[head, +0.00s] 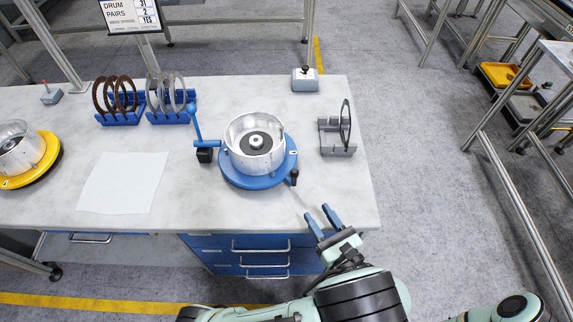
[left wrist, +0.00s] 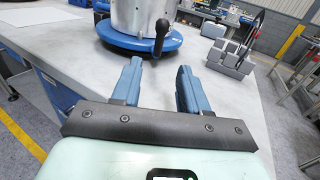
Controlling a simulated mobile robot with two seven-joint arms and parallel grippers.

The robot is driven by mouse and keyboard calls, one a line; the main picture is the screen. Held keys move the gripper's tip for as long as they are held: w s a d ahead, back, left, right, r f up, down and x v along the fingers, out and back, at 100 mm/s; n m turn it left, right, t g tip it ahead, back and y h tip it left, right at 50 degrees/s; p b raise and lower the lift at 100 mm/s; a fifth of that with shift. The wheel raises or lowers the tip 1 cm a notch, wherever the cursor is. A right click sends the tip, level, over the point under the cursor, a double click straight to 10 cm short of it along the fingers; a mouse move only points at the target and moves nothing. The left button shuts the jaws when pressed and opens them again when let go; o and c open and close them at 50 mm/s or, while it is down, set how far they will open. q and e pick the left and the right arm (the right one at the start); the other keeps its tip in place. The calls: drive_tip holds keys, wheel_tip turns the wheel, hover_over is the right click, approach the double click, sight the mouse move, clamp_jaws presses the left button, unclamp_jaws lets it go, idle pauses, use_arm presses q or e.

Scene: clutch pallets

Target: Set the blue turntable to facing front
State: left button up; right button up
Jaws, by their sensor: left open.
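The blue turntable (head: 248,181) sits on the bench with a silver metal drum (head: 238,150) on it. A black knob handle (head: 294,177) sticks out at its front right edge, and a small white mark shows on its right rim. In the left wrist view the turntable's blue rim (left wrist: 130,41) and the upright black handle (left wrist: 161,30) are ahead of the fingers. My left gripper (head: 318,213) is open and empty near the bench's front edge, in front and to the right of the handle, apart from it. It also shows in the left wrist view (left wrist: 158,70). My right gripper is not in view.
A blue lever on a black block (head: 204,154) stands left of the turntable. A grey rack (head: 337,148) holding a dark ring is to the right. A yellow turntable (head: 50,160), white sheet (head: 125,182) and blue ring racks (head: 120,119) lie left. Bench room between gripper and handle is clear.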

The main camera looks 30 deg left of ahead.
sight(296, 180)
use_arm(q)
drive_tip(key=p+x, duration=0.1)
drive_tip(key=x, duration=1.2)
drive_tip(key=shift+w+a+r, duration=0.1)
drive_tip(key=shift+w, duration=0.05)
clamp_jaws()
